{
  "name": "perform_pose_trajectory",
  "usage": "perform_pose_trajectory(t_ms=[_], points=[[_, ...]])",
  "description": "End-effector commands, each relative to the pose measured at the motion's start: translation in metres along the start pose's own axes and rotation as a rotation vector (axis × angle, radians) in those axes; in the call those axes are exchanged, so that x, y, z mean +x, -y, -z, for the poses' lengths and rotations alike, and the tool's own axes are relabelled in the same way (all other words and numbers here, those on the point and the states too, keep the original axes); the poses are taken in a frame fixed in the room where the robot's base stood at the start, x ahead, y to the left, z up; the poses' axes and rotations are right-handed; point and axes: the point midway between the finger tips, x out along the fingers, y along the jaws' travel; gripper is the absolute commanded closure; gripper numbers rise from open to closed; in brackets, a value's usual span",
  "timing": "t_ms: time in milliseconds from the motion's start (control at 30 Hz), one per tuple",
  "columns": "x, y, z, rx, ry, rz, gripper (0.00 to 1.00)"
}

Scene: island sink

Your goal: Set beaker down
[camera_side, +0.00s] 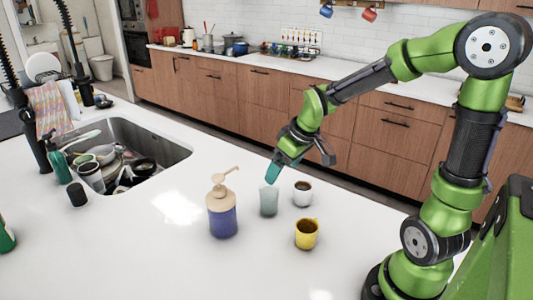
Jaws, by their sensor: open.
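The beaker, a pale translucent grey-green cup (268,201), stands upright on the white island counter (300,272). My gripper (300,165) is open above the counter, with its fingers spread wide. Its left finger, with a teal tip, is just above the beaker's rim in the picture; I cannot tell whether they touch. The right finger is dark and points down to the right. Nothing shows between the fingers.
A white mug (302,194) with dark contents stands close right of the beaker. A yellow mug (306,234) is in front, and a blue pump bottle (222,212) is to the left. A sink full of dishes (178,150) lies further left.

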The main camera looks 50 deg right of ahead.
Motion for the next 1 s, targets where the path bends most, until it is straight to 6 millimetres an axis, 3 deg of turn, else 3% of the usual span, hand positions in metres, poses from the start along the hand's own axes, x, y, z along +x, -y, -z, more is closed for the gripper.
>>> perform_pose_trajectory(t_ms=[167,300,433,600,1000], points=[[-0.051,0.037,-0.015,0.087,-0.074,-0.004,0.08],[-0.092,0.066,-0.039,0.207,-0.144,0.059,0.08],[-0.116,0.084,-0.06,0.299,-0.18,0.144,0.08],[-0.128,0.094,-0.074,0.361,-0.19,0.212,0.08],[-0.129,0.094,-0.075,0.369,-0.19,0.217,0.08]])
